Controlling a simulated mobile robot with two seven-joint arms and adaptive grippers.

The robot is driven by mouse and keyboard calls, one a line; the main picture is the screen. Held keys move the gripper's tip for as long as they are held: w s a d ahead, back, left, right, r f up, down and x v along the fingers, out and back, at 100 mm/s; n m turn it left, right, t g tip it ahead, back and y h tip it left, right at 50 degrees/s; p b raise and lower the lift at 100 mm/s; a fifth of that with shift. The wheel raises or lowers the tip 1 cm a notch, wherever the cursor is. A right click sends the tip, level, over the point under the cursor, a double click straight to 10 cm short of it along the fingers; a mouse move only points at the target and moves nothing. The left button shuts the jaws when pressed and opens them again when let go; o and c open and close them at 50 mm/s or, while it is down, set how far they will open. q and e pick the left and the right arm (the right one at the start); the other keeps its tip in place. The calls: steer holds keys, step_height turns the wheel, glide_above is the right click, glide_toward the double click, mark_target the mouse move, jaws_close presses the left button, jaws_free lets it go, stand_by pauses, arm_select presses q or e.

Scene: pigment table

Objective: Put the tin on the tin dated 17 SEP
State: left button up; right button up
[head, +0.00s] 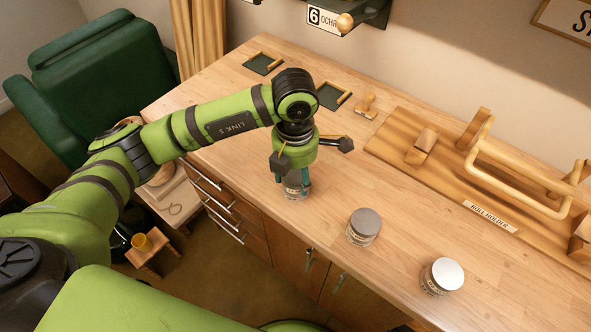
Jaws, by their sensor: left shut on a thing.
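My left gripper (291,180) points down over the left part of the wooden counter and is shut on a tin (295,191). Its fingers hide much of this tin, and I cannot tell whether the tin touches the counter. A second tin (363,227), with a grey lid, stands upright on the counter to the right. A third tin (442,276), with a brighter silver lid, stands upright further right, near the front edge. The tins carry pale labels whose writing is too small to read. My right gripper is not in view.
The wooden counter (330,150) has free room around the tins. A wooden roll holder (490,215) with a raised bar stands at the back right. Two dark trays (262,63) and a small wooden stamp (367,103) lie at the back. A green armchair (105,70) stands left.

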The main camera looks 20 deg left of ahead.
mark_target(296, 174)
arm_select(q)
steer(key=shift+f+b, duration=0.25)
steer(key=shift+b, duration=0.05)
steer(key=o, duration=1.2)
steer(key=shift+r, duration=0.1)
steer(key=shift+r+p, duration=0.25)
steer(key=shift+p, duration=0.15)
steer(key=shift+w+r+b, duration=0.1)
steer(key=shift+r+b, duration=1.45)
steer(key=shift+r, duration=4.4)
